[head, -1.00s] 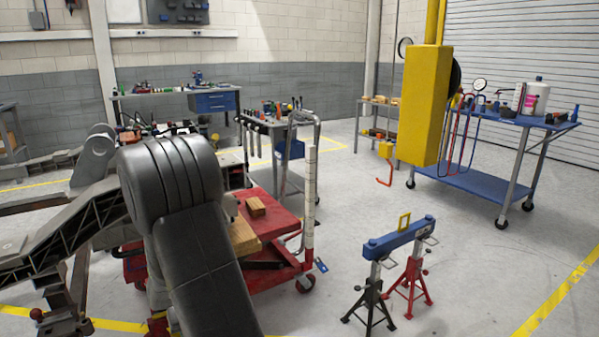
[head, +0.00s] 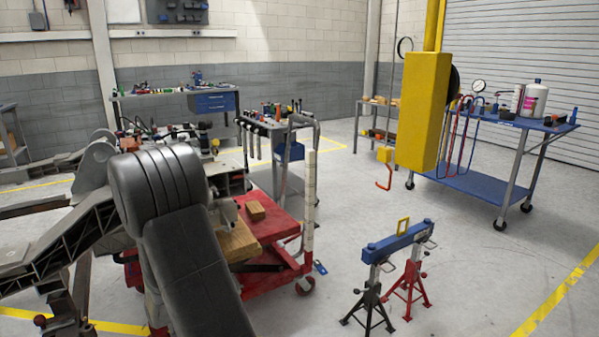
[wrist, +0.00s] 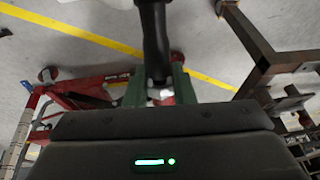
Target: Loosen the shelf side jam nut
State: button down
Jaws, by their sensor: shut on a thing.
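In the wrist view my gripper (wrist: 160,92) is shut on a dark, long-handled tool (wrist: 154,40). The handle runs up toward the top of the picture, and its far end is cut off. In the head view my gripper is hidden behind my own black arm. The grey chassis frame (head: 97,217) stands at the left in the head view. I cannot make out the shelf side jam nut in either view, nor whether the tool touches anything.
A red cart (head: 282,224) with wooden blocks (head: 238,243) stands beside my arm. Jack stands with a blue beam (head: 400,241) stand at the front right. A yellow hoist body (head: 425,110) hangs before a blue trolley (head: 470,182).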

jog(key=shift+d+f+b, duration=0.1)
jog(key=shift+f+b, duration=0.05)
jog(key=shift+b, duration=0.5)
jog(key=shift+t+h+b, duration=0.3)
jog(key=shift+h+b, duration=0.05)
jog(key=shift+h, duration=0.05)
jog(key=shift+h+b, duration=0.3)
jog(key=shift+b, duration=2.4)
jog(key=shift+t+h+b, duration=0.3)
jog(key=shift+t+b, duration=0.1)
jog(key=shift+b, duration=1.4)
jog(key=shift+h, duration=0.3)
jog(key=c, duration=1.3)
grip_release()
